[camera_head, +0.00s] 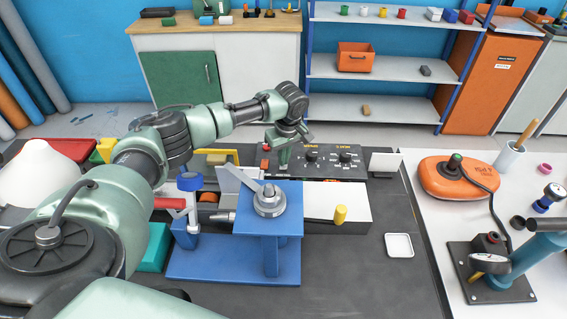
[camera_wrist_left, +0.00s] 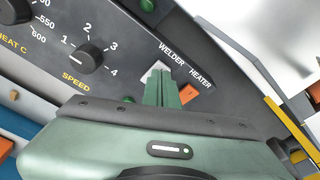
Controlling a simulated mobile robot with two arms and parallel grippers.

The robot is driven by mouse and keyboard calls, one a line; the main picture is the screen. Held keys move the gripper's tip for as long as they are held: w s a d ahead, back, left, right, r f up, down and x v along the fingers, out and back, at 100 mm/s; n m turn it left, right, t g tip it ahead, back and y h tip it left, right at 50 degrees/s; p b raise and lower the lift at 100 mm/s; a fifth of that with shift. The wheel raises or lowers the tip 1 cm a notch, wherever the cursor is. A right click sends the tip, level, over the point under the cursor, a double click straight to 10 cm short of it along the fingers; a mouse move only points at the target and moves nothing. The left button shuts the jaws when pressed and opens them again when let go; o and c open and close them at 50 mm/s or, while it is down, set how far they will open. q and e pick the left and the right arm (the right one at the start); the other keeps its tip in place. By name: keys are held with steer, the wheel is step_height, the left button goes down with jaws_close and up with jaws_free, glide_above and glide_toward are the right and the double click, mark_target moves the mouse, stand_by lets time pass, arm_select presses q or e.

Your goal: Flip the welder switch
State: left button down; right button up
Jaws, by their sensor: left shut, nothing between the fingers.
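The black control panel (camera_head: 330,172) stands at the back of the blue and white machine, with its two knobs showing. In the left wrist view, the panel (camera_wrist_left: 130,58) carries the printed words WELDER and HEATER. A pale switch (camera_wrist_left: 154,71) sits below the WELDER label, partly hidden behind my fingers. An orange switch (camera_wrist_left: 188,93) sits below HEATER. My left gripper (camera_head: 283,158) is at the panel's left end, pointing down. Its green fingers (camera_wrist_left: 162,86) are shut and empty, right at the pale switch; whether they touch it I cannot tell.
The speed knob (camera_wrist_left: 90,56) and a green lamp (camera_wrist_left: 127,99) lie near my fingers. The blue stand with a grey lever (camera_head: 268,200) and a yellow-knobbed rod (camera_head: 340,214) are in front of the panel. A white dish (camera_head: 399,245) lies on the dark table to the right.

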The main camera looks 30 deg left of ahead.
arm_select(q)
steer(key=shift+f, duration=0.65)
step_height(320, 180, up, 7)
steer(key=p, duration=0.8)
stand_by(0.4)
stand_by(0.3)
